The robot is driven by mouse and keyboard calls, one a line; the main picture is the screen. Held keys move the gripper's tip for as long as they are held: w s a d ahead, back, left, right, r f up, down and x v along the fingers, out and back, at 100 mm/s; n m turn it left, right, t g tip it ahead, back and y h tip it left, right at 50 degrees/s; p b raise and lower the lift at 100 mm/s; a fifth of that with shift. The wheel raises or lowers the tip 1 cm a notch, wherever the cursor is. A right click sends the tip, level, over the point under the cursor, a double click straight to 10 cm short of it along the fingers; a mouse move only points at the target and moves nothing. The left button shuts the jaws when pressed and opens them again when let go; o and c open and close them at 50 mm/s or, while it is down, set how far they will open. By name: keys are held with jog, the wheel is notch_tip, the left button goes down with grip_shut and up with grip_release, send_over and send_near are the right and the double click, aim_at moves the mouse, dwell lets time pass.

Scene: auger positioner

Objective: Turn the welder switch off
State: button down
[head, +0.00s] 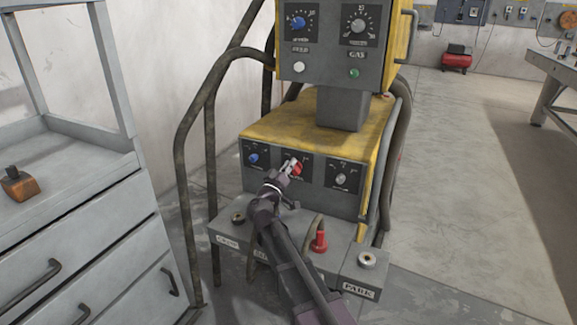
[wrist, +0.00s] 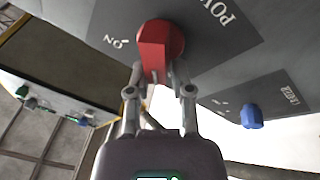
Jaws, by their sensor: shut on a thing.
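The welder (head: 317,133) is a yellow and grey machine, with the switch on its lower front panel. The switch is a red rotary knob (head: 297,169) in the middle of that panel. In the wrist view the red knob (wrist: 153,45) has a raised bar, with a mark lettered ON to its left and part of the word POWER beside it. My gripper (head: 290,166) is at the knob. In the wrist view my gripper (wrist: 159,76) has its fingers closed on the lower end of the bar. The OFF mark is not visible.
A blue knob (head: 253,158) and a grey knob (head: 341,179) flank the switch. Below are a red plug (head: 319,241) with a cable and a socket marked PARK (head: 367,260). A drawer cabinet (head: 80,225) stands left; open floor (head: 470,190) lies right.

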jog(key=c, duration=0.6)
grip_release()
jog(key=shift+d+h, duration=0.3)
jog(key=shift+d, duration=0.15)
jog(key=shift+f, duration=0.1)
jog(key=shift+a, duration=0.25)
jog(key=shift+m, duration=0.4)
